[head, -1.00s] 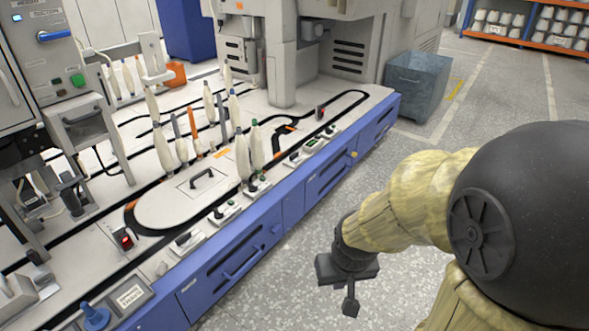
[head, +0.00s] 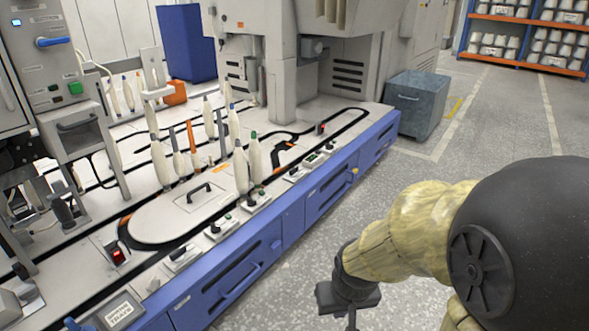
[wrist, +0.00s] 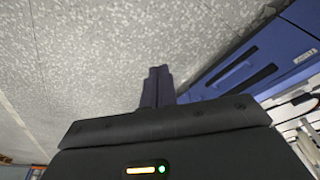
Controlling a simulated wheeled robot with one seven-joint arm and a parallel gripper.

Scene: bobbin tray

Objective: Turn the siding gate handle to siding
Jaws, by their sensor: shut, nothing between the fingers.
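My gripper (head: 351,316) hangs over the grey floor at the right of the machine, clear of it and empty; its lower end is cut off by the frame. In the wrist view its two dark fingers (wrist: 157,85) lie together, pointing at the floor beside the blue front. I cannot tell for certain which part is the siding gate handle. Small black handles on white plates line the front ledge, one near the left (head: 181,253) and one further right (head: 293,173). An orange and black part (head: 285,147) lies in the track. A blue knob (head: 76,325) is partly cut off.
The white machine top carries a black track and several upright bobbins (head: 241,168). Blue drawers (head: 235,283) form its front. A label plate (head: 121,311) is at lower left. A grey bin (head: 416,103) stands beyond the far end. The floor (head: 480,135) to the right is open.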

